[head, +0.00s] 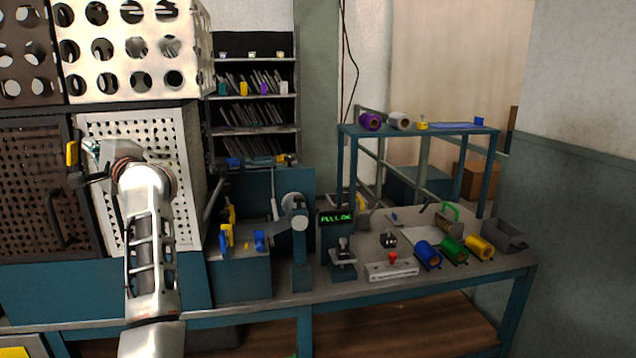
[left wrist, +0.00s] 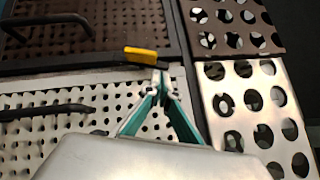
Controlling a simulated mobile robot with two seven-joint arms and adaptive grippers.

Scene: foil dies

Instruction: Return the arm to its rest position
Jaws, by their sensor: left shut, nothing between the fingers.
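My left arm reaches up in front of the perforated cabinet doors at the left of the head view. My left gripper (head: 84,160) is at the end of it, partly hidden by my own wrist. In the left wrist view its teal fingers (left wrist: 161,82) meet at the tips with nothing between them. The tips are close to a yellow tab (left wrist: 140,53) on a dark bar along the door edge; I cannot tell whether they touch. The yellow tab also shows in the head view (head: 71,153). My right gripper is not in view.
A pale perforated door (head: 180,185) and a dark perforated door (head: 30,190) are behind the arm. A metal panel with large holes (head: 135,50) is above. The workbench (head: 440,285) at right carries a press (head: 342,262), colored rolls and a grey bin (head: 503,235).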

